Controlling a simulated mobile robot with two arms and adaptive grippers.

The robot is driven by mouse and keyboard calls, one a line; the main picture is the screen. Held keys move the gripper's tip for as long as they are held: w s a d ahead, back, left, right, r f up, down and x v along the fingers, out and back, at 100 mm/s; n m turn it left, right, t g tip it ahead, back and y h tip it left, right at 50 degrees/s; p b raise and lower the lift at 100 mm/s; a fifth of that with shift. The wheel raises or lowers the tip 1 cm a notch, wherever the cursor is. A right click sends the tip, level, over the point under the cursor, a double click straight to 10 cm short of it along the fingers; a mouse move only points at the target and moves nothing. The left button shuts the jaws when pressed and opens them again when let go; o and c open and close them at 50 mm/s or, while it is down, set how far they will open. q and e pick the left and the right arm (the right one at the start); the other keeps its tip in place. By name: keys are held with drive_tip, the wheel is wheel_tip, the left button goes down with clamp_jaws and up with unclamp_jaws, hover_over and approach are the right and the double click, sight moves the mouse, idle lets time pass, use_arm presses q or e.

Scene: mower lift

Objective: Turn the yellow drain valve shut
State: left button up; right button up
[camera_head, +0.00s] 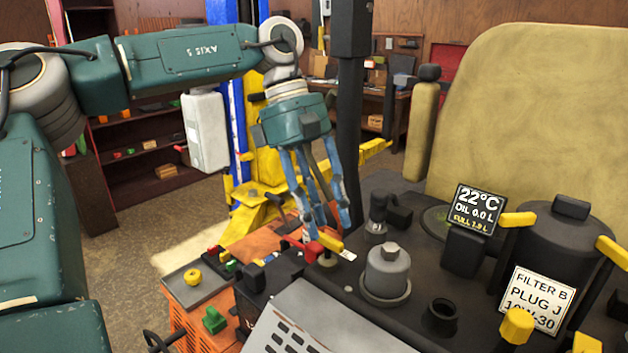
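A small yellow handle (329,242), which looks like the drain valve, sits at the left edge of the dark engine deck. A red handle (313,251) is right beside it. My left gripper (325,226) points down from above, with its blue fingertips right at the yellow handle. The fingers are apart, with the handle just below or between their tips. I cannot tell whether they touch or grip it. The valve's body is mostly hidden behind the handles and deck parts. My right gripper is not in view.
A grey capped cylinder (387,272) and a black open port (440,317) stand right of the handle. A display (475,209) reads 22°C, OIL 0.0 L. A black filter housing (558,250) stands at right. An orange crate (195,325) with a yellow knob (193,277) is at left.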

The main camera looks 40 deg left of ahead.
use_arm(q)
drive_tip(key=v, duration=0.8)
idle(0.4)
